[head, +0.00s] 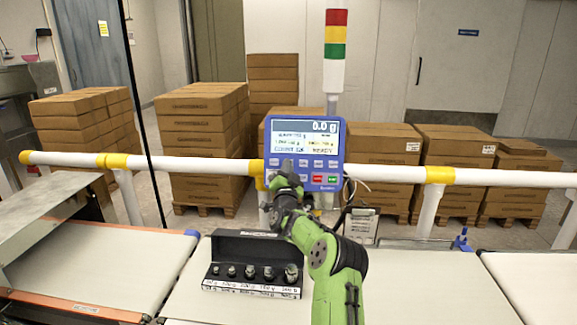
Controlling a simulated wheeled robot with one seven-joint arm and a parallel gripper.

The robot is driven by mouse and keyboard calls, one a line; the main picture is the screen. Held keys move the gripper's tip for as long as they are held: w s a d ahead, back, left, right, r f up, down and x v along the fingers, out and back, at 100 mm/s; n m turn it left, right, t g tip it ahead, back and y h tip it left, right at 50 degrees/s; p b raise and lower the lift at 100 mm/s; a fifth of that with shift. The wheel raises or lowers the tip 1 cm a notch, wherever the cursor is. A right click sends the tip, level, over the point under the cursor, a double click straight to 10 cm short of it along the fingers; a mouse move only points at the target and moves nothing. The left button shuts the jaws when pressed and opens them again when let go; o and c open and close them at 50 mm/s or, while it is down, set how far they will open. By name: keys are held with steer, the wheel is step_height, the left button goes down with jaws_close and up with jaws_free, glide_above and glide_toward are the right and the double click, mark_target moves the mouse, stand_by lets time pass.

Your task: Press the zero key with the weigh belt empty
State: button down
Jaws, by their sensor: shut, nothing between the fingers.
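A blue control panel (326,133) stands upright on the rail in the head view. Its screen reads 0.0 g, with smaller lines of text below. Rows of small keys, including a red and a green one, sit under the screen. My gripper (287,167) is shut and empty in front of the panel's lower left keys. It hides some of them; I cannot tell whether it touches one, and the key labels are too small to read. The middle belt (420,285) is bare on the right. An open black case of weights (252,245) stands over its left part; I cannot tell whether it rests on the belt.
A white rail with yellow joints (390,172) runs across behind the belts. Other belts lie left (110,255) and right (540,280). A red, yellow and green light tower (336,50) rises behind the panel. Stacked cartons (205,145) stand beyond the rail.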

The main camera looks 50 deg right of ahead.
steer(key=s+a, duration=0.1)
steer(key=s+a+r, duration=0.1)
steer(key=shift+a+b, duration=0.3)
stand_by(0.6)
